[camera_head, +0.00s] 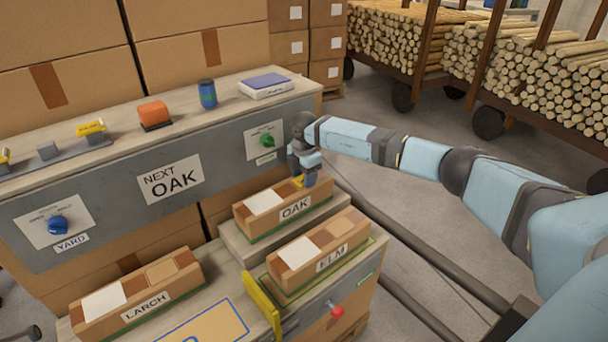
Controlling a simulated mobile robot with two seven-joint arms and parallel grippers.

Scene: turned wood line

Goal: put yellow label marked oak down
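My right gripper (305,175) points down over the far right end of the OAK box (268,211). A small yellow piece, the yellow label (298,181), shows at its fingertips, just at the box top. The gripper appears shut on it. Any writing on the label is too small to read, and I cannot tell whether it touches the box. The OAK box is a brown carton with a white patch on top, on a raised wooden stand (236,240). My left gripper is not in view.
The ELM box (318,252) stands in front right and the LARCH box (137,291) front left. A yellow bar (262,305) rises between them. A grey panel with a NEXT OAK sign (172,180) stands behind. Its shelf holds yellow pieces (90,128) and an orange block (154,113).

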